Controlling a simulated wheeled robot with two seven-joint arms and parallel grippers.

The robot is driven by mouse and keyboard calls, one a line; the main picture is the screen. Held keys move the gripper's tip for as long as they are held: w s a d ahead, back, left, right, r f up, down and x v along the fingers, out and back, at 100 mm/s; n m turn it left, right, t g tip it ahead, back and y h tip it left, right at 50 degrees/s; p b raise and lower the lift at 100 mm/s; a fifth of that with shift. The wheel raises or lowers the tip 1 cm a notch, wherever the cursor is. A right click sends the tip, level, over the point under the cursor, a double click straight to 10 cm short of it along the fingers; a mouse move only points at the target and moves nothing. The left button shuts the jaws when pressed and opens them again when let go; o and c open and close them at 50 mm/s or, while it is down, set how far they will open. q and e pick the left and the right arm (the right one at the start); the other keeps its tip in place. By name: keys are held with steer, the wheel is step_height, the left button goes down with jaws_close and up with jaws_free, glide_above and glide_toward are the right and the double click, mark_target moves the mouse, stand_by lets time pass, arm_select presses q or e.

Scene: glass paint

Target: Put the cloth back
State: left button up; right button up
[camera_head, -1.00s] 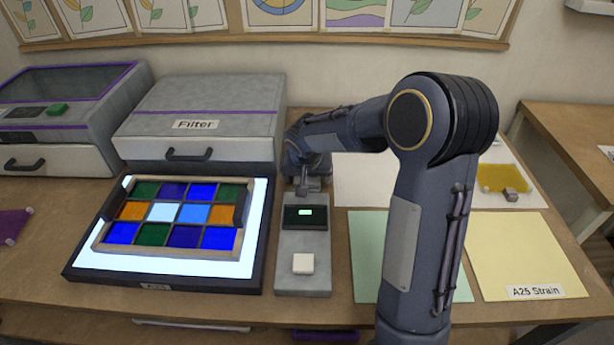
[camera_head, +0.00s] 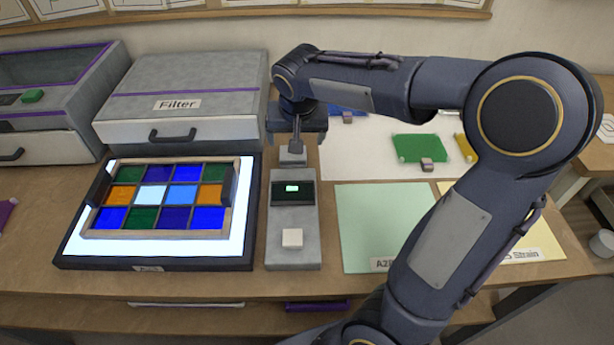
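I cannot pick out a cloth for certain. A thin flat green piece (camera_head: 418,148) with a small grey-brown block at its front edge lies on the white sheet (camera_head: 350,165). A yellow piece (camera_head: 465,148) and a blue piece (camera_head: 347,108), both partly hidden by my arm, lie there too. A purple piece (camera_head: 6,212) is cut off at the left edge. My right gripper (camera_head: 296,146) points down at the back end of the grey device (camera_head: 293,222), by a small pale block (camera_head: 292,156). Whether it grips anything is unclear. My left gripper is out of view.
A lit panel (camera_head: 244,215) carries a wooden frame (camera_head: 160,234) of coloured squares. Behind it stands the grey box labelled Filter (camera_head: 185,75). A pale green sheet (camera_head: 370,225) and a partly hidden yellow sheet (camera_head: 525,240) lie right of the device. My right arm crosses the right side.

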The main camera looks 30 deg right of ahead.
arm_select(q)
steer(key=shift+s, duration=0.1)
arm_select(e)
steer(key=s+a+f+n+t+y, duration=0.1)
steer(key=s+a, duration=0.3)
steer(key=s, duration=0.7)
steer(key=s+a+f+n+y, duration=0.1)
steer(key=s+a+n+y, duration=0.2)
steer(key=s, duration=0.8)
steer(key=shift+s+a+f+t+y, duration=0.2)
steer(key=shift+a+t+y, duration=0.2)
steer(key=shift+a+y, duration=0.35)
